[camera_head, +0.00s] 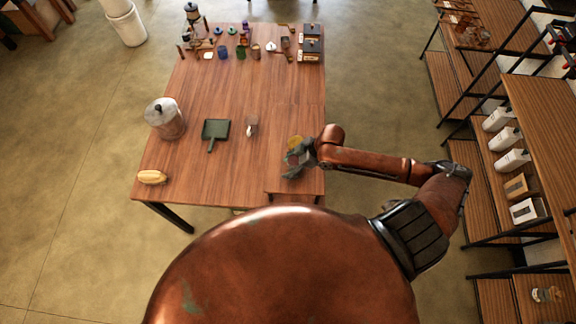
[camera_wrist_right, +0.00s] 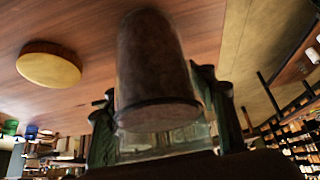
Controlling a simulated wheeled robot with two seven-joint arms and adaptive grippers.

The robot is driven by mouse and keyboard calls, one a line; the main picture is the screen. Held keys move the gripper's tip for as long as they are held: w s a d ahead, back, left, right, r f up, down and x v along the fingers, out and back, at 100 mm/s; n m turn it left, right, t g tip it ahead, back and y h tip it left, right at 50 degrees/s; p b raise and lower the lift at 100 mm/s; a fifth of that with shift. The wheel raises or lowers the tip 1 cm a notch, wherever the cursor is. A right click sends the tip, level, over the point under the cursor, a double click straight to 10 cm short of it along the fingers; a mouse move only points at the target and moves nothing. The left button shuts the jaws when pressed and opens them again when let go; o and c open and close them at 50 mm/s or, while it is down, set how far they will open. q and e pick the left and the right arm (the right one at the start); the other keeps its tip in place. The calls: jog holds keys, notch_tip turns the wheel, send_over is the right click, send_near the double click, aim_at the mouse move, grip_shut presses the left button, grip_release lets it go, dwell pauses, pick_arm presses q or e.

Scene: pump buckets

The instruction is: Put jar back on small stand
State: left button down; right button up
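The jar (camera_wrist_right: 155,65) is clear glass with dark brown contents. In the right wrist view it fills the middle, between the two dark green fingers of my right gripper (camera_wrist_right: 160,125). The fingers sit close along both sides of it, and it appears held. The small stand (camera_wrist_right: 48,68) is a round, pale wooden disc on the table, apart from the jar and to its left in that view. In the head view my right gripper (camera_head: 300,160) is over the table's near right part, beside the yellowish stand (camera_head: 295,142). My left gripper is not in view.
On the wooden table (camera_head: 190,160) are a large lidded container (camera_head: 165,118), a green pan (camera_head: 215,131), a glass (camera_head: 251,127) and a yellow loaf-like item (camera_head: 152,177). Several small items crowd the far end. Shelves (camera_head: 500,160) stand at the right. The table's middle is mostly clear.

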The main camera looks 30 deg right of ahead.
jog(key=o, duration=0.3)
jog(key=v, duration=1.2)
jog(key=shift+r+b, duration=0.2)
jog(key=shift+b, duration=0.2)
